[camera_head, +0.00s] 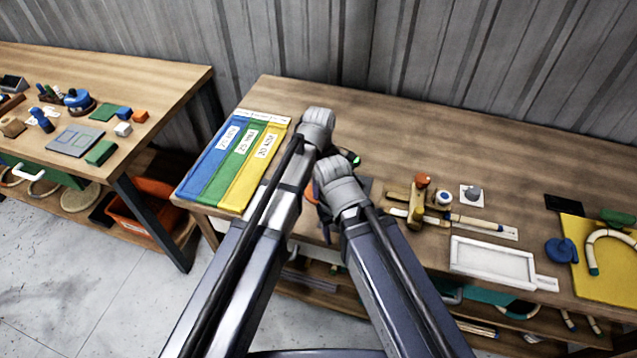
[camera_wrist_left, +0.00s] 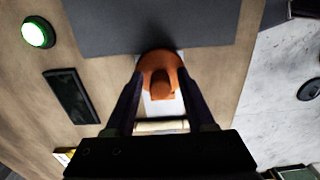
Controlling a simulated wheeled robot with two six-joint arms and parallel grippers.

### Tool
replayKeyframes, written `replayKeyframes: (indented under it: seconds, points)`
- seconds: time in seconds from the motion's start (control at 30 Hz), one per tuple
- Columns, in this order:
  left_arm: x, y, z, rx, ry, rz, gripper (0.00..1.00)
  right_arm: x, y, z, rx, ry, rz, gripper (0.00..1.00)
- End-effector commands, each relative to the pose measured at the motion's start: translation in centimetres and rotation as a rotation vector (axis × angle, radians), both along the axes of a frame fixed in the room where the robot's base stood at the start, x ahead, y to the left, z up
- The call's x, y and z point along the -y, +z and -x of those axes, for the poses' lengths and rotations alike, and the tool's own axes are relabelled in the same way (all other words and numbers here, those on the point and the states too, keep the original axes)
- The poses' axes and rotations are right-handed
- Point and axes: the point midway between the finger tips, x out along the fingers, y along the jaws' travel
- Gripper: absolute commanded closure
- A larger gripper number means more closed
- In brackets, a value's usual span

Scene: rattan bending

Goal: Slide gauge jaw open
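In the left wrist view, an orange rounded piece with a raised knob (camera_wrist_left: 161,84) stands at the edge of a dark grey plate (camera_wrist_left: 150,25). I take it to be the gauge's jaw, but cannot be sure. My left gripper (camera_wrist_left: 160,78) is open, its two dark fingers on either side of the orange piece; whether they touch it I cannot tell. A pale strip lies below the knob between the fingers. In the head view my two forearms cover most of this spot, and a sliver of the orange piece (camera_head: 311,190) shows between them. My right gripper is hidden.
A lit green button (camera_wrist_left: 38,32) and a dark slab (camera_wrist_left: 71,96) lie left of my fingers. In the head view, blue, green and yellow panels (camera_head: 240,165), a wooden jig with an orange knob (camera_head: 422,181) and a white tray (camera_head: 492,262) lie on the bench.

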Motion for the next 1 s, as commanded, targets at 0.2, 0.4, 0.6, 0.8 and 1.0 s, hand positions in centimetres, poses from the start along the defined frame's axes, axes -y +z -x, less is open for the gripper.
replayKeyframes:
  seconds: [0.2, 0.4, 0.6, 0.8, 1.0]
  points:
    - [-0.1, 0.0, -0.1, 0.001, 0.001, -0.002, 0.39, 0.0, 0.0, 0.0, 0.0, 0.0, 0.0, 0.39]
    - [-0.1, 0.3, -0.1, 0.001, 0.001, -0.002, 0.39, 0.0, 0.3, 0.0, 0.0, 0.0, 0.0, 0.39]
    - [-0.1, 1.9, -0.1, 0.001, 0.001, -0.003, 0.39, 0.0, 1.9, 0.0, 0.0, 0.0, 0.0, 0.39]
    - [-0.1, 4.5, -0.1, 0.001, 0.001, -0.002, 0.39, 0.0, 4.5, 0.0, 0.0, 0.0, 0.0, 0.39]
    - [-0.1, 7.1, 0.0, 0.001, 0.001, -0.002, 0.39, 0.0, 7.1, 0.0, 0.0, 0.0, 0.0, 0.39]
